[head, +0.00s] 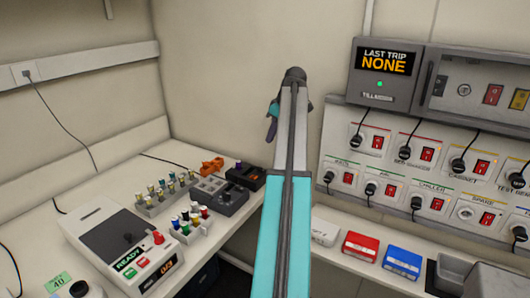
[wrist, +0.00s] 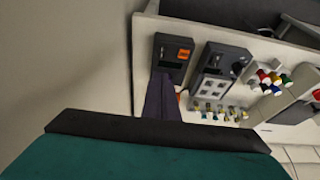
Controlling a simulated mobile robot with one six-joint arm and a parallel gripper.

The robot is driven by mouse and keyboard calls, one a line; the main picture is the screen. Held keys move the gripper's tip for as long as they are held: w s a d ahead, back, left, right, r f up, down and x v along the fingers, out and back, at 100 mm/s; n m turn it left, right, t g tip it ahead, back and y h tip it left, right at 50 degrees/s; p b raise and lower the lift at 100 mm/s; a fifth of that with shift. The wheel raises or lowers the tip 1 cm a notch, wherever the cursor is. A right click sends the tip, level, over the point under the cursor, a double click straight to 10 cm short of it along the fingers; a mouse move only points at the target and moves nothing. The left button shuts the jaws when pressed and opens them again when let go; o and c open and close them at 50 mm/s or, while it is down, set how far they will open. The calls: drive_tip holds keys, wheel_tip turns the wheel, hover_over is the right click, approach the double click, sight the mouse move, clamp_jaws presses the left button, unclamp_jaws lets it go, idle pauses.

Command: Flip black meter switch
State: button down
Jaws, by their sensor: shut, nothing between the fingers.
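My gripper (head: 270,135) is in the head view at the end of the raised arm, above the back corner of the left bench. Its dark purple fingers (wrist: 161,90) are shut and empty in the wrist view. A small black box (wrist: 168,70), which looks like the black meter, lies just beyond the fingertips there, with an orange patch (wrist: 184,53) near its edge. I cannot tell whether that patch is its switch. The fingers overlap the box in the picture, and contact cannot be told. In the head view a black box (head: 246,175) sits at the bench's back, left of my arm.
A grey box with a knob (head: 232,199) stands in front of the black box. Racks of coloured-cap vials (head: 190,225) and a large device (head: 120,250) marked READY share the left bench. A switch panel (head: 400,180) with plugs and red switches covers the right wall.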

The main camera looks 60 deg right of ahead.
drive_tip(key=p, duration=0.3)
hover_over(263, 170)
wheel_tip(263, 170, down, 10)
drive_tip(key=shift+f, duration=0.1)
drive_tip(key=shift+s+p+x, duration=0.2)
drive_tip(key=shift+p+x, duration=0.2)
drive_tip(key=shift+x, duration=1.05)
drive_tip(key=shift+w+f, duration=0.1)
drive_tip(key=shift+w, duration=0.05)
drive_tip(key=shift+w+a, duration=0.15)
drive_tip(key=shift+w, duration=0.15)
drive_tip(key=shift+s+d+f, duration=0.15)
drive_tip(key=shift+s+d, duration=0.2)
drive_tip(key=shift+s, duration=0.25)
drive_tip(key=shift+s+a, duration=0.1)
drive_tip(key=shift+s, duration=0.05)
drive_tip(key=shift+s+f, duration=0.1)
drive_tip(key=shift+s, duration=0.35)
